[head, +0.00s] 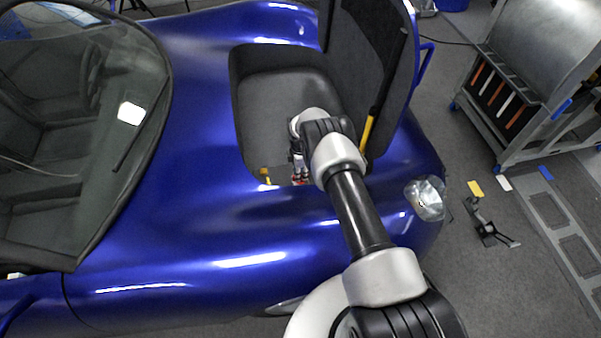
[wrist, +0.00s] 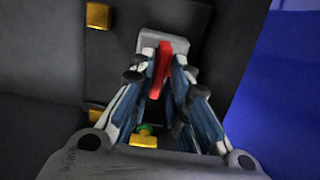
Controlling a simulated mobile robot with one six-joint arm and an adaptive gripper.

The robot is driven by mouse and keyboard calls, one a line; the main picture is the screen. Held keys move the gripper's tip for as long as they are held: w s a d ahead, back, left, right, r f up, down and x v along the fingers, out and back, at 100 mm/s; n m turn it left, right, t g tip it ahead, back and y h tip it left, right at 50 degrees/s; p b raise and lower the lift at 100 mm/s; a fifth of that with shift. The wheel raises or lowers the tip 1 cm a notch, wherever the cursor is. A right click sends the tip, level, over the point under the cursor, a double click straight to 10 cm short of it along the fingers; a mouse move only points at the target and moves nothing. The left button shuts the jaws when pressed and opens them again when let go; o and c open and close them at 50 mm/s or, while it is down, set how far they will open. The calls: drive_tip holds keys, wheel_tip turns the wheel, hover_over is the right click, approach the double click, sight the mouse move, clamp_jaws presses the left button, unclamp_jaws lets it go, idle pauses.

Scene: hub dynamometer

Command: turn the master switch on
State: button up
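The master switch has a red handle (wrist: 162,68) on a grey base (wrist: 176,46), fixed to the dark inner surface of the open compartment. In the wrist view my gripper (wrist: 163,72) has one blue-and-white finger on each side of the red handle. The fingertips close in on it with hardly any gap, so the gripper looks shut on the handle. The handle stands roughly along the line of the fingers. In the head view my gripper (head: 299,168) reaches down into the compartment, and only a small red bit shows below it. My wrist hides most of the switch there.
The compartment (head: 262,100) is in the blue car body (head: 200,180), with its raised lid (head: 372,60) close to my arm's right. A yellow strut (head: 367,130) stands by the lid. Brass-coloured blocks (wrist: 97,15) and a green part (wrist: 146,129) lie near the switch.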

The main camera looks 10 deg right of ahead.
clamp_jaws()
drive_tip(key=m, duration=0.4)
drive_tip(key=shift+m, duration=0.3)
drive_tip(key=m, duration=0.4)
drive_tip(key=shift+m, duration=0.3)
drive_tip(key=m, duration=0.4)
drive_tip(key=shift+m, duration=2.4)
